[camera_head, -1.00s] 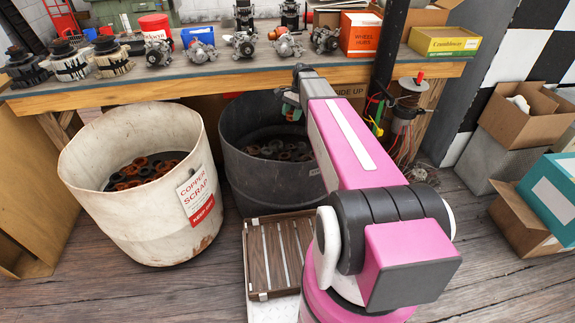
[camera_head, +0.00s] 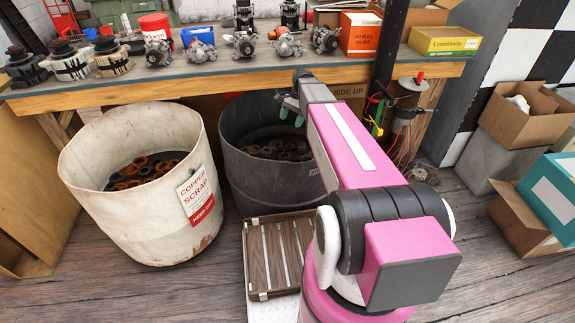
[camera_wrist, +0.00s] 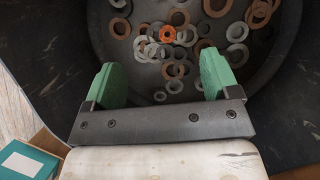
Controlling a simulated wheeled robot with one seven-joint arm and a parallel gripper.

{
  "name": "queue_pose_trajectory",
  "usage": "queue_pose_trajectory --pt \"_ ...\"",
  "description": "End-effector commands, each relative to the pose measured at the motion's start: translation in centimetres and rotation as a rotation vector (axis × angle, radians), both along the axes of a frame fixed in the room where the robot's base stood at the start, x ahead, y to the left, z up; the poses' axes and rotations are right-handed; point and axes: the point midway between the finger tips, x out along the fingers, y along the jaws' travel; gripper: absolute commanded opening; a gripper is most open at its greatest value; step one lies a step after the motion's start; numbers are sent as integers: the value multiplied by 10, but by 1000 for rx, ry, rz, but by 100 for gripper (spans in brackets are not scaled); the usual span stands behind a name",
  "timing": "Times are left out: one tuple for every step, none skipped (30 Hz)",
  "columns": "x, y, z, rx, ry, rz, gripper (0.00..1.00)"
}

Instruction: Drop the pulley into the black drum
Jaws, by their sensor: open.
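The black drum (camera_head: 265,180) stands on the floor under the bench edge, right of the white bin. Its open mouth faces up, with several rusty and grey rings inside. My gripper (camera_head: 289,108) is above the drum's mouth. In the wrist view my gripper (camera_wrist: 160,80) is open, with its two green fingers wide apart and nothing between them. Beneath it, the drum (camera_wrist: 65,65) shows its dark wall and several loose rings. A bright orange toothed ring (camera_wrist: 167,34) lies among them; I cannot tell whether it is the pulley.
The white copper scrap bin (camera_head: 110,205) stands left of the drum. The workbench (camera_head: 210,75) with several alternator parts runs behind both. A slatted wooden tray (camera_head: 275,250) is in front of the drum. Cardboard boxes (camera_head: 520,125) stand at the right.

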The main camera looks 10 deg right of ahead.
Motion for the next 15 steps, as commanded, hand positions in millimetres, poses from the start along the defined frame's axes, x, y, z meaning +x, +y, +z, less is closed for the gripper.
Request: queue_pose_trajectory --pt "1 -1 2 0 0 0 81" --pt "1 -2 4 0 0 0 81" --pt "2 -3 8 1 -1 0 81" --pt "3 -4 11 0 -1 0 81" --pt "4 -5 15 0 -1 0 81" --pt "6 -7 21 0 -2 -1 81" --pt "7 -8 26 0 -3 -1 81" --pt "9 -10 30 0 -3 -1 81" --pt "10 -12 38 0 -1 0 81" --pt "12 -14 43 0 -3 -1 81" --pt "13 -16 48 0 -3 -1 81" --pt "15 -18 54 0 -3 -1 81" --pt "16 -20 59 0 -1 0 81" --pt "17 -21 64 0 -1 0 81" --pt "19 -23 70 0 -3 -1 81"
